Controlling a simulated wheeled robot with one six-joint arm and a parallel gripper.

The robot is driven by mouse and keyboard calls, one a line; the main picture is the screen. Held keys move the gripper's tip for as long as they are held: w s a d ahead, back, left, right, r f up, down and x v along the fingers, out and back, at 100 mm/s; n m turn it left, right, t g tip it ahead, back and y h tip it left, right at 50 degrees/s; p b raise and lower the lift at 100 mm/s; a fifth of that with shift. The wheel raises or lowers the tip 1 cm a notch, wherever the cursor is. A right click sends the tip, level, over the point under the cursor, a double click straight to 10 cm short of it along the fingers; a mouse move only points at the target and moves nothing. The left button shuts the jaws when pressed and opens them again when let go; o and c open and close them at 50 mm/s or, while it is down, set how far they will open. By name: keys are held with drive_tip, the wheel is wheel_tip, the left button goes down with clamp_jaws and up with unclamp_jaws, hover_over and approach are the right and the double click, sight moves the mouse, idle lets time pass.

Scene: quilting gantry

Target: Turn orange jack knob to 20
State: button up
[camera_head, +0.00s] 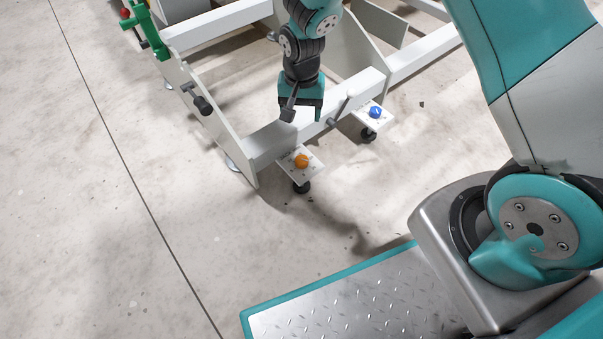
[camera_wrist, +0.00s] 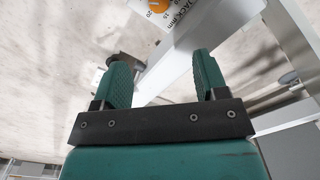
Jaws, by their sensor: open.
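The orange jack knob (camera_head: 301,161) sits on a small white plate (camera_head: 314,172) that sticks out from the frame's low beam, with a dark foot under it. In the wrist view the orange knob (camera_wrist: 151,3) is cut off by the top edge, beside its printed scale (camera_wrist: 168,22), where 15 and 20 can be read. The knob's pointer setting is not clear. My gripper (camera_head: 301,114) points down above the beam, behind the knob and apart from it. In the wrist view its two green fingers (camera_wrist: 163,80) stand apart with nothing between them.
A blue knob (camera_head: 375,112) on a similar plate is to the right. A grey lever (camera_head: 339,108) rises near the white beam (camera_head: 268,142) between the plates. A dark handle (camera_head: 203,105) is on the left side panel, and a green part (camera_head: 146,28) is at upper left. The floor in front is clear.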

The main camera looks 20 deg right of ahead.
sight(302, 159)
wheel_tip(302, 159, down, 19)
drive_tip(key=b, duration=1)
drive_tip(key=shift+w+d+f, duration=0.1)
drive_tip(key=shift+f, duration=0.05)
drive_tip(key=c, duration=0.9)
